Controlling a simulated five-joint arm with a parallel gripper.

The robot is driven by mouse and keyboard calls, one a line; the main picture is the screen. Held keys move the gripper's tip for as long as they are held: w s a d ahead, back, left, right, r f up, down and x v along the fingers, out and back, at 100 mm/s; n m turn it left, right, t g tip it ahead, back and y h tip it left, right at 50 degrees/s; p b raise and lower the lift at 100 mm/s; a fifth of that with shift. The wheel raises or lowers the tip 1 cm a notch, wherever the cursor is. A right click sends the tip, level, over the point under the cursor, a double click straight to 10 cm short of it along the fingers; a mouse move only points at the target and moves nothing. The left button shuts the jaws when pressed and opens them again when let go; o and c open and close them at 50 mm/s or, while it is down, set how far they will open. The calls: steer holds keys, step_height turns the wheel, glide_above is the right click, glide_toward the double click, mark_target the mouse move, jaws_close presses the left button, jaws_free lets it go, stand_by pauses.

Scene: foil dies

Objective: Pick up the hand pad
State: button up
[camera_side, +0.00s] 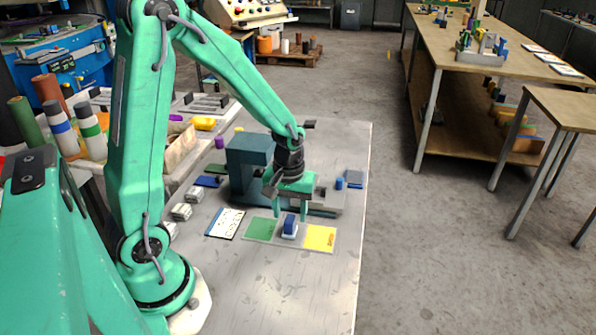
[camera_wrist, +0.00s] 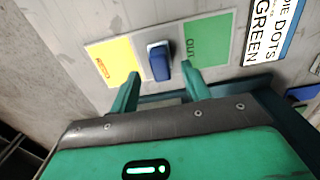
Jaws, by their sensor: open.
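A small blue block on a pale base, which looks like the hand pad (camera_side: 289,226), stands on the grey table between a green patch (camera_side: 261,229) and a yellow patch (camera_side: 320,238). In the wrist view the hand pad (camera_wrist: 159,62) shows just beyond my fingertips, roughly centred between them. My gripper (camera_side: 290,211) points down over the pad, its two green fingers apart and empty. In the wrist view my gripper (camera_wrist: 160,76) has one finger towards the yellow patch (camera_wrist: 112,58) and one towards the green patch marked OUT (camera_wrist: 208,42). I cannot tell the exact height gap.
A dark teal press-like frame (camera_side: 248,160) stands close behind my gripper. A white card with printed text (camera_side: 225,223) lies left of the green patch. A small blue cylinder (camera_side: 339,184) and a blue block (camera_side: 355,178) are at the right. The table front is clear.

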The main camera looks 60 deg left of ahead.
mark_target(290, 219)
steer(key=shift+f, duration=1.7)
jaws_close()
steer(key=shift+r, duration=0.1)
steer(key=shift+r, duration=1.1)
step_height(290, 219, up, 2)
steer(key=shift+d, duration=0.1)
steer(key=s+d+r, duration=0.4)
steer(key=d+r, duration=0.2)
steer(key=d, duration=0.4)
steer(key=shift+s+d+r, duration=0.2)
steer(key=shift+d+r, duration=0.1)
